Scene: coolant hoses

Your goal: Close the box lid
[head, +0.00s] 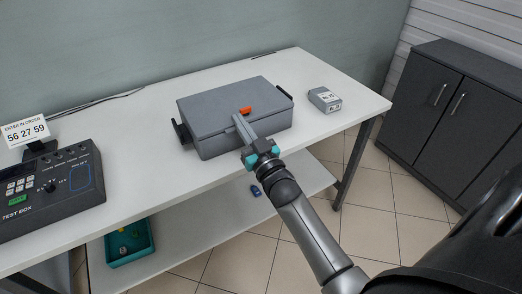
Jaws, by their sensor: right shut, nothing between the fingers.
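A grey box (213,142) with black side handles stands on the white table. Its grey lid (217,97) lies flat over the top and looks closed; I see no gap along the visible edges. An orange piece (246,110) shows at the lid's front edge. My right gripper (240,122) reaches in from the lower right, its shut, empty fingers at the front edge of the lid beside the orange piece. I cannot tell whether the fingertips touch the lid. Part of the box front is hidden behind the gripper. My left gripper is not in view.
A small labelled grey box (325,100) stands right of the box on the white table (135,171). A teal bin (130,243) and a blue item (256,191) are on the lower shelf.

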